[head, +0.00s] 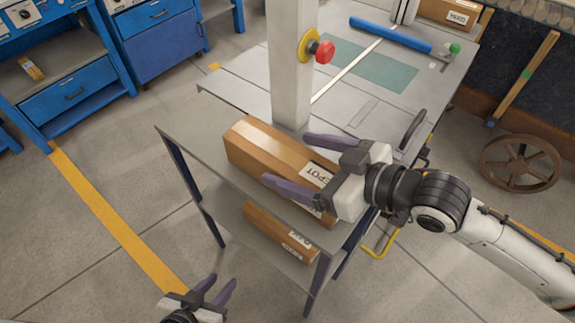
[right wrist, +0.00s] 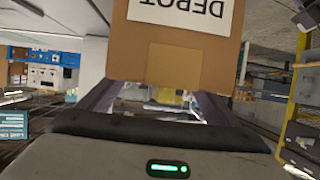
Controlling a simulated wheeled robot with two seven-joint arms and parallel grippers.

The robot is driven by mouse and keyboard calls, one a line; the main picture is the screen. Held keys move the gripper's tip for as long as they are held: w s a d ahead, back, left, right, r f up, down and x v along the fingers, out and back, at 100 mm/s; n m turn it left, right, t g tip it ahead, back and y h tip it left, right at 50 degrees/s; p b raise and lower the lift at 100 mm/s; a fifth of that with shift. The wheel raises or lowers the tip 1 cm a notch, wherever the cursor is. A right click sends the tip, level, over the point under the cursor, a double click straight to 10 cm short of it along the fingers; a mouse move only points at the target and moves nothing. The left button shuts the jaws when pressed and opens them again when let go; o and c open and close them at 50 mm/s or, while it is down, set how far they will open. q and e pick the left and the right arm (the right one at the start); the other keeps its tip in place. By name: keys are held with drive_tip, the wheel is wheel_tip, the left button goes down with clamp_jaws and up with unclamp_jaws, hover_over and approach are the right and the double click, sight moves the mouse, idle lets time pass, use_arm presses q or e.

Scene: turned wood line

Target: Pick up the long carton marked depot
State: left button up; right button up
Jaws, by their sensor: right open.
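The long brown carton (head: 262,150) lies on the grey top of a small table (head: 190,127). Its white label, partly hidden by my right gripper, shows "POT" in the head view. In the right wrist view the carton (right wrist: 195,65) fills the top middle, with "DEPOT" upside down. My right gripper (head: 286,159) is open over the carton's right end, its fingers apart on either side in the head view. I cannot tell whether they touch it. My left gripper (head: 208,286) is open and empty at the bottom, away from the table.
A second carton (head: 268,230) lies on the shelf below. A white post (head: 291,65) with a red button (head: 324,52) stands right behind the long carton. Another labelled carton (head: 432,10) is at the far right. Blue workbenches (head: 75,93) stand at left; floor between is clear.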

sight(255, 147)
drive_tip(key=shift+x, duration=1.4)
drive_tip(key=c, duration=1.3)
drive_tip(key=shift+r, duration=0.1)
drive_tip(key=shift+c, duration=1.4)
